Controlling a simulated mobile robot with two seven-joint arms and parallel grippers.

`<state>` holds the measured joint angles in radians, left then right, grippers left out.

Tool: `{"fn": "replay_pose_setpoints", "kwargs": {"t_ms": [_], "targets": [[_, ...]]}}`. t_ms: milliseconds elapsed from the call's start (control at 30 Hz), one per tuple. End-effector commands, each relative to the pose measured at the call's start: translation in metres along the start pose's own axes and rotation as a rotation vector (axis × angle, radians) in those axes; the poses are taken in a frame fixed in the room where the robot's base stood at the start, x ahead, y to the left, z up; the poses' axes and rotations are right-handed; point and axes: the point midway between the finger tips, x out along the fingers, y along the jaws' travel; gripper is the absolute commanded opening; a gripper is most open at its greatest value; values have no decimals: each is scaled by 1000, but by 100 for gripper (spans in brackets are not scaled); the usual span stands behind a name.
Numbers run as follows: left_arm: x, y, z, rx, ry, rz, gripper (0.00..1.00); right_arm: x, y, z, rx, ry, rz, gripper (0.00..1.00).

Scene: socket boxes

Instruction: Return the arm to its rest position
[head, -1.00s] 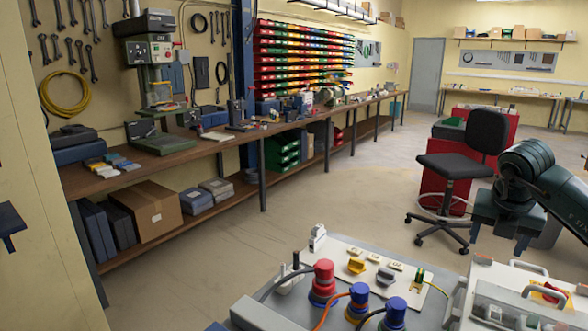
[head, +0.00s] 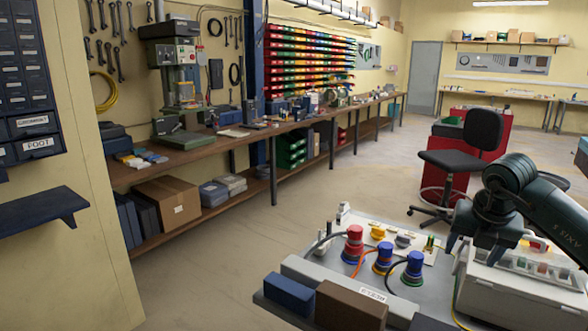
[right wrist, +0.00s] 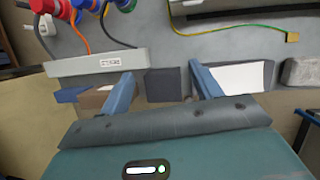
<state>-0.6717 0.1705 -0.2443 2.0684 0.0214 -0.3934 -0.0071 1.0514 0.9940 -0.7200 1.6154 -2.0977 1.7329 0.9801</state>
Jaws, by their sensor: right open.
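My right arm comes in from the right in the head view. Its dark gripper (head: 474,246) hangs over the gap between the grey socket panel and the white case, fingers pointing down. My left gripper is not in view.
A blue block (head: 289,293) and a brown block (head: 350,306) sit at the panel's near edge. The white case (head: 505,290) stands below my right arm. A chair (head: 455,163) is behind. A navy wall shelf (head: 35,212) juts out at left. Floor left of the panel is clear.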

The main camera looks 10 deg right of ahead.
Motion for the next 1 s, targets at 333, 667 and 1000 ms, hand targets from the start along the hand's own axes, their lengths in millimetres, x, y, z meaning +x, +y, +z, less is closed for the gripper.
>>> {"fn": "replay_pose_setpoints", "kwargs": {"t_ms": [333, 667, 1000], "targets": [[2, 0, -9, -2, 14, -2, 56, 53, 150, -172, -221, 408, 697, 64], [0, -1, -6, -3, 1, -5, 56, -1, 224, -278, 473, 748, 1526, 64], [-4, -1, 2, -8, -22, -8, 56, 117, 128, -321, 1847, 659, 1193, 64]]}}
